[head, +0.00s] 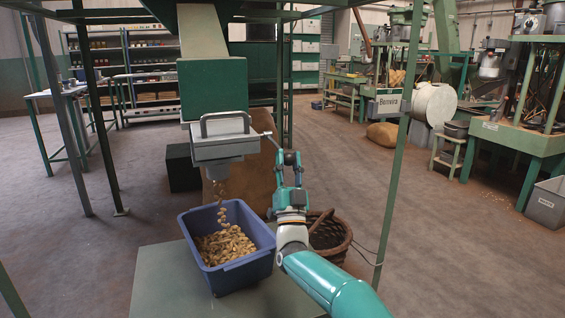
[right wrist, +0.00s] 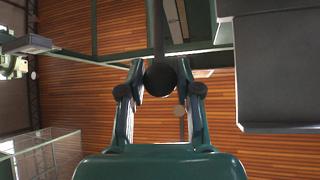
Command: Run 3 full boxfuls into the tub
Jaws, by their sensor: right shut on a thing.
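The blue tub (head: 247,267) stands on a green-grey stand and holds a heap of nuts (head: 225,246). More nuts (head: 221,191) are falling in a stream from the spout under the grey metal box (head: 222,148). The box sits under the green hopper (head: 212,90); its inside is hidden. My right gripper (head: 287,158) is at the right of the box, by the end of its lever. In the right wrist view the fingers (right wrist: 160,88) are shut around the lever's dark round knob (right wrist: 159,77). My left gripper is in neither view.
The stand top (head: 165,280) is bare left of the tub. A wicker basket (head: 328,232) and a brown sack (head: 253,172) stand behind my right arm. Green frame posts (head: 398,140) rise around the hopper. Machines and benches stand farther right.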

